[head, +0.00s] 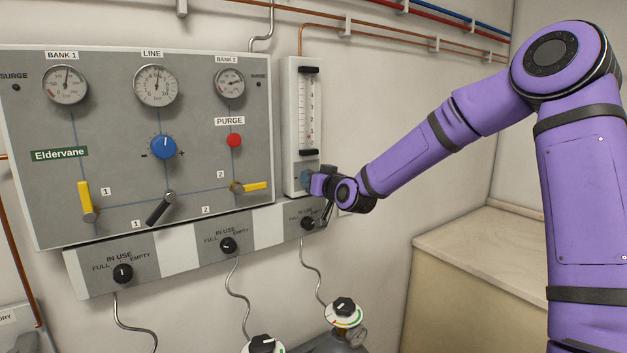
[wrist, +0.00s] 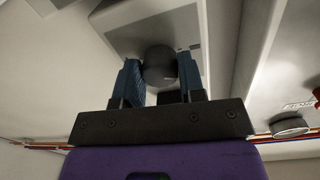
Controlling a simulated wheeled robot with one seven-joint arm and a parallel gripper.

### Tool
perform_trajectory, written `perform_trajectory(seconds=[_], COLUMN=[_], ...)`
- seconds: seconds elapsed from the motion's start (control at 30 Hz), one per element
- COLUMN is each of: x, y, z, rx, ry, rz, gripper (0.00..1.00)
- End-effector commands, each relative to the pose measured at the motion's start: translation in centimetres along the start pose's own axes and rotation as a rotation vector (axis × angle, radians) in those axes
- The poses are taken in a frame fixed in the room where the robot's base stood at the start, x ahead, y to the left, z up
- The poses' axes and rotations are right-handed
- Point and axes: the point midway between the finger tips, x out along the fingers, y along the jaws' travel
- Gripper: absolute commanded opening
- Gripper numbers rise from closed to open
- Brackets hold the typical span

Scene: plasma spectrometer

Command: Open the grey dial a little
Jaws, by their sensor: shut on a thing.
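The grey dial (wrist: 160,62) is a dark round knob on the lower part of the flow meter (head: 303,85), seen in the wrist view between my two blue finger pads. My gripper (head: 306,179) reaches the bottom of the flow meter from the right. In the wrist view my gripper (wrist: 160,74) is shut on the dial, with one finger on each side. In the head view the dial is hidden behind my fingers and wrist. How far the dial is turned cannot be told.
The grey panel (head: 100,130) with gauges, a blue knob (head: 163,147), a red button (head: 234,140) and yellow levers is close on the left. A strip with black IN USE selectors (head: 228,245) runs below. A gas cylinder valve (head: 344,308) stands under my wrist.

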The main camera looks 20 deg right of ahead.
Motion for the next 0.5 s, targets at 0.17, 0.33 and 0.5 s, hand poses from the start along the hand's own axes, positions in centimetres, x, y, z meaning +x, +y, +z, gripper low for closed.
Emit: perform_trajectory(seconds=[0.17,0.33,0.5], x=[-0.01,-0.01,-0.01], y=[0.06,0.07,0.07], z=[0.00,0.01,0.01], rx=[0.016,0.017,0.016], ry=[0.000,-0.001,-0.001], rz=[0.001,0.001,0.001], gripper=[0.13,0.13,0.46])
